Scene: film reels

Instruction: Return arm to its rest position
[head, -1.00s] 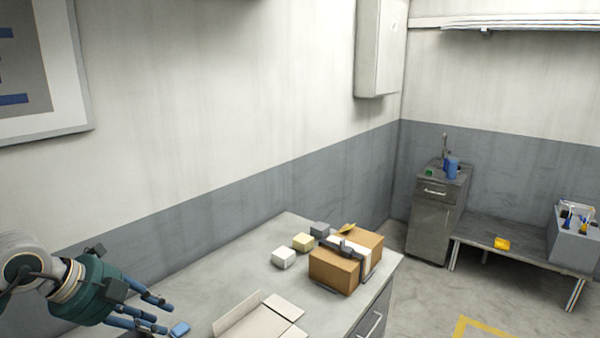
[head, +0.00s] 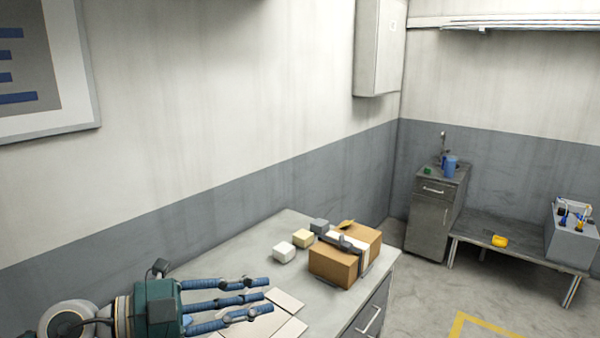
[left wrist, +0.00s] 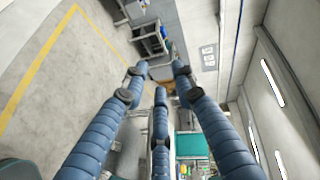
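My left gripper (head: 262,298) comes in from the lower left in the head view. Its blue segmented fingers are spread and point right, above the worktable (head: 232,263), with nothing between them. In the left wrist view the same fingers (left wrist: 158,85) reach forward, apart and empty, with the room beyond them. My right gripper is not in view.
An open flat carton (head: 284,302) lies partly behind my fingers. A grey cabinet (head: 430,226) and low bench (head: 520,255) stand at the right.

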